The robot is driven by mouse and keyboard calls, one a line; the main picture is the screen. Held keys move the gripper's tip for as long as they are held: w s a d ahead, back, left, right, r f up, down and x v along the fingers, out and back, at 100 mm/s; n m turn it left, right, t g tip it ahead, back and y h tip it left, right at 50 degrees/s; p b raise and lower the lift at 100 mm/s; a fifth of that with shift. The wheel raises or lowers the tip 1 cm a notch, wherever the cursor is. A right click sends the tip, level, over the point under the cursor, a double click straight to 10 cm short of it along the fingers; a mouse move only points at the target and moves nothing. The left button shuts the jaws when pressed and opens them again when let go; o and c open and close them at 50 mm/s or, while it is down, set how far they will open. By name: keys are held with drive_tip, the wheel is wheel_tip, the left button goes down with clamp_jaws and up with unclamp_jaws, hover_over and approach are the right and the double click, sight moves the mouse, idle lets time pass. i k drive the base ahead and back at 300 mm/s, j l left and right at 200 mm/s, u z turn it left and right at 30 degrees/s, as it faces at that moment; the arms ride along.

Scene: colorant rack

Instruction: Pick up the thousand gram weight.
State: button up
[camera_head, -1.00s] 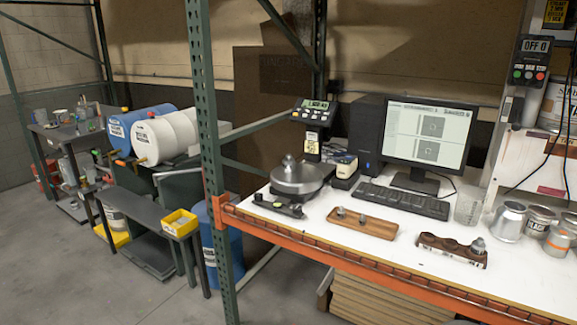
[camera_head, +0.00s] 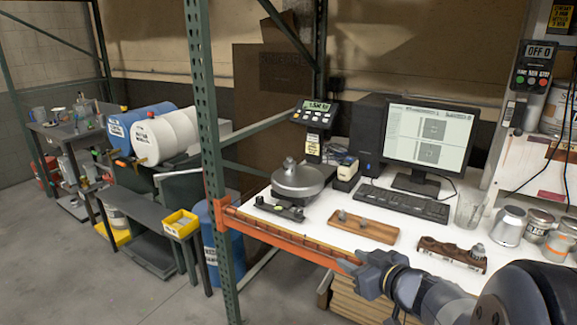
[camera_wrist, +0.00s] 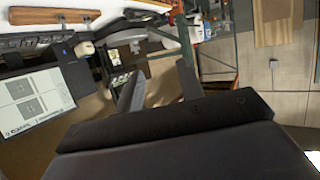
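A metal weight with a knob (camera_head: 290,166) stands on the round pan of the scale (camera_head: 298,184) at the back left of the bench. Another grey weight (camera_head: 477,250) sits at the right end of a dark brown holder (camera_head: 440,250). Small weights (camera_head: 342,214) stand on a light wooden tray (camera_head: 375,232). No gram marks are readable, so I cannot tell which is the thousand gram one. My gripper (camera_head: 352,263) is at the bench's front edge, apart from all weights. Its two fingers show apart and empty in the wrist view (camera_wrist: 158,90).
An orange rack beam (camera_head: 285,240) runs along the bench front, with a green upright (camera_head: 212,150) at left. A monitor (camera_head: 430,135), keyboard (camera_head: 402,202), glass beaker (camera_head: 470,211) and several cans (camera_head: 510,226) stand behind and right.

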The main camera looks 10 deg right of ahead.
sight(290, 165)
drive_tip(key=i+j+z, duration=0.35)
drive_tip(key=i+j, duration=0.35)
drive_tip(key=i, duration=0.3)
drive_tip(key=i+j+z, duration=0.3)
drive_tip(key=i+j, duration=0.55)
drive_tip(key=j, duration=0.1)
